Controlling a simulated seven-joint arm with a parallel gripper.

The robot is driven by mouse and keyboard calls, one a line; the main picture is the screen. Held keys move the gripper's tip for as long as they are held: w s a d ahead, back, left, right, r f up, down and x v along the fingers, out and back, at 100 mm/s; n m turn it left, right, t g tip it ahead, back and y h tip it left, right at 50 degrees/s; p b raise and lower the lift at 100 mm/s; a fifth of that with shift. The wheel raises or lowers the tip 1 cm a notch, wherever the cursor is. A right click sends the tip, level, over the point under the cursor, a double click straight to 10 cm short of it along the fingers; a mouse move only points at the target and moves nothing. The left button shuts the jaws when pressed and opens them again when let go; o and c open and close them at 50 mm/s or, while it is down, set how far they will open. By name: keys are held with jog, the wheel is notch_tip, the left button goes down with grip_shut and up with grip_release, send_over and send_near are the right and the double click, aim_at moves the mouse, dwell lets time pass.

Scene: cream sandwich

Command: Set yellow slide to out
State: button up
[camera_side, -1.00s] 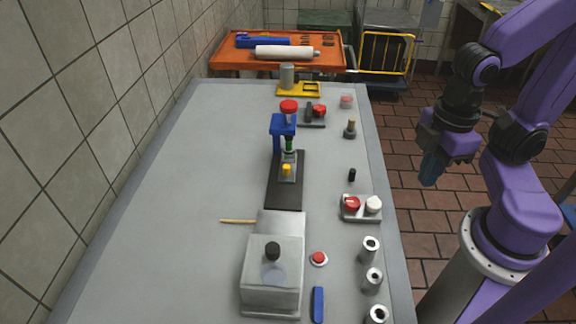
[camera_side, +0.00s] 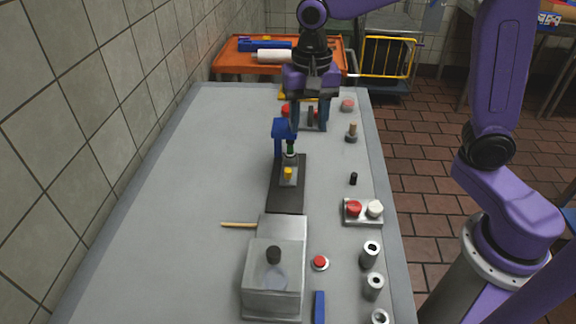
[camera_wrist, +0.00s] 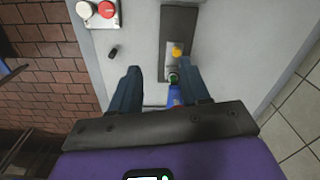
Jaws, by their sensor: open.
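A small yellow knob (camera_side: 288,174) stands on a grey carriage (camera_side: 289,183), which lies on a dark rail (camera_side: 286,203) in the middle of the table. The same yellow knob (camera_wrist: 177,51) shows near the top of the wrist view. A blue upright block (camera_side: 281,131) stands at the far end of the rail, with a green part (camera_side: 290,149) beside it. My gripper (camera_side: 310,125) is open with nothing seen between its fingers. In the side view it is above the far part of the table, beyond and right of the yellow knob, and apart from it.
A red and white button box (camera_side: 362,212), a red button (camera_side: 320,263) and several metal cylinders (camera_side: 370,254) line the right side. The table's left side is clear.

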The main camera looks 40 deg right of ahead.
aim_at(288, 170)
jog(key=w+m, duration=0.6)
jog(key=w, duration=0.1)
jog(key=f, duration=1.7)
jog(key=shift+s+d+f, duration=0.15)
jog(key=shift+d+f, duration=0.1)
jog(key=shift+d, duration=0.05)
jog(key=shift+a, duration=0.1)
grip_shut()
